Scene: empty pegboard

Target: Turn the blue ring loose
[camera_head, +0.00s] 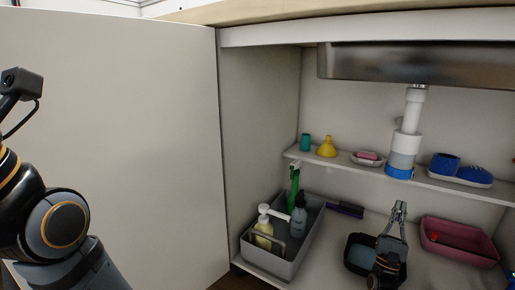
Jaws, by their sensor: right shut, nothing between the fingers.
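The blue ring (399,173) sits at the bottom of the white and grey drain pipe (408,128) under the metal sink (420,65). It is at the height of the shelf's front edge. My right gripper (399,205) is below the ring and apart from it. Its fingers point up, and it is shut with nothing between the fingers. My left arm (55,220) comes in at the left, in front of the pale cabinet door (120,130). My left gripper is out of the frame.
The shelf (345,165) holds a teal cup (305,142), a yellow funnel (327,147), a soap dish (367,158) and a blue shoe-like item (473,175). Below stand a grey caddy (280,264) with bottles, a dark tub (358,252) and a pink tub (460,243).

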